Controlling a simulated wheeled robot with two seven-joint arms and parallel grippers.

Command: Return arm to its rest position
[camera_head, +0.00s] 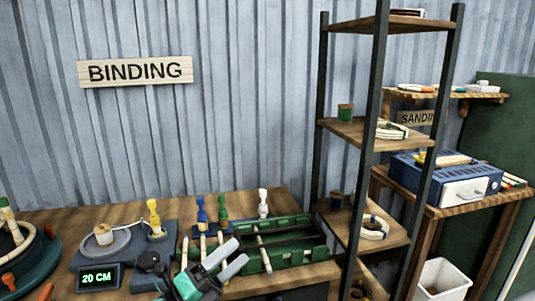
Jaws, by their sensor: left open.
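My left gripper (240,254) is at the bottom centre, over the front of the wooden workbench (60,216). Its two grey fingers point up and to the right and stand apart, with nothing seen between them. They overlap the front left of a green slotted rack (290,259) in the picture; I cannot tell whether they touch it. The rest of my left arm is mostly cut off by the lower edge. My right gripper is out of view.
Left of the gripper are a spool device (103,236), a "20 CM" display (98,277) and a round green fixture (36,270). Blue (202,215), green (222,213) and white (263,203) upright tools stand behind. A shelf rack (366,133) stands right.

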